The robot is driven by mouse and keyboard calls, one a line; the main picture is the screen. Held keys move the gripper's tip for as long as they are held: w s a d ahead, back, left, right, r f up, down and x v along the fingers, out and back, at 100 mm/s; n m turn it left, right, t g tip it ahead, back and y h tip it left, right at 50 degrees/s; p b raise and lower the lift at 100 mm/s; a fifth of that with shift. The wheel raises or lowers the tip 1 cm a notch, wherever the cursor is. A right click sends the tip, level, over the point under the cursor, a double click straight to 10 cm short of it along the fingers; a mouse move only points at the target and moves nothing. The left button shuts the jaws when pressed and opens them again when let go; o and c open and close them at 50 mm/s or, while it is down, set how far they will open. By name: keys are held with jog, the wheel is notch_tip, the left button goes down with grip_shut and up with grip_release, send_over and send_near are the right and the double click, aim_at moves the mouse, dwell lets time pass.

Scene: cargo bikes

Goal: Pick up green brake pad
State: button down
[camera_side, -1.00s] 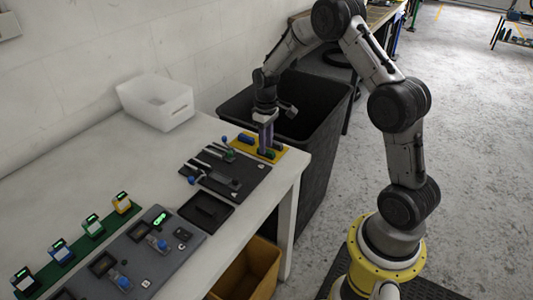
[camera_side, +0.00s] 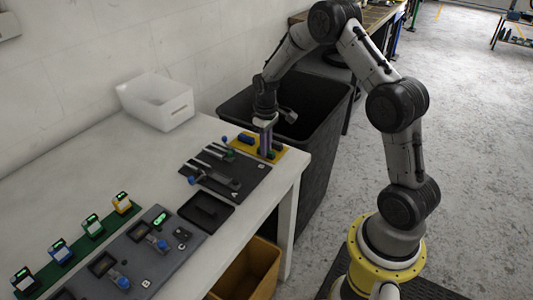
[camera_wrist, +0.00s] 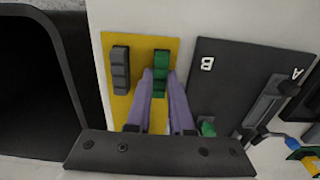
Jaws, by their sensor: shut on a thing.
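A green brake pad (camera_wrist: 161,62) stands on a yellow plate (camera_wrist: 136,45) in the wrist view. The purple fingers of my gripper (camera_wrist: 160,76) are on either side of it and shut on it. In the side view, my gripper (camera_side: 266,152) points down at the yellow plate (camera_side: 238,147) near the table's corner. A little green shows beside the fingers there, and the rest of the pad is hidden. The pad appears still down at the plate.
A dark blue-grey pad (camera_wrist: 120,70) stands beside it on the plate. A black board with levers (camera_side: 245,178) lies close by. A large black bin (camera_side: 325,120) stands beyond the table edge. A white box (camera_side: 160,103) stands at the back.

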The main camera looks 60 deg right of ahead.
jog(key=shift+r, duration=3.5)
